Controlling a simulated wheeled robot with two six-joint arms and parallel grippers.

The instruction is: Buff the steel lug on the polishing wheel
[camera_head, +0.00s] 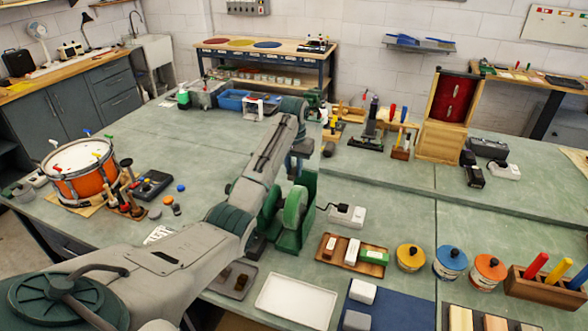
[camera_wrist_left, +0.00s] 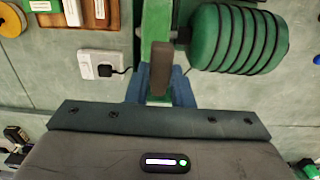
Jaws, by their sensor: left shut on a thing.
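My left gripper (camera_head: 300,168) is above the green polishing machine (camera_head: 296,215) on the bench. In the left wrist view, its blue fingers (camera_wrist_left: 160,92) are shut on a narrow grey-brown bar, which I take as the steel lug (camera_wrist_left: 161,68). The lug overlaps the machine's green upright part (camera_wrist_left: 157,22) in that view; I cannot tell whether they touch. A ribbed green round body (camera_wrist_left: 238,40) of the machine is beside it. The buffing face of the wheel is not clearly seen. In the head view, the lug is hidden. My right gripper is not in view.
A white socket block (camera_head: 347,215) with a black plug is right of the machine. A wooden tray with bars (camera_head: 352,254), a white tray (camera_head: 296,301) and coloured tins (camera_head: 450,262) stand in front. An orange drum (camera_head: 82,172) is at left. The bench behind the arm is mostly clear.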

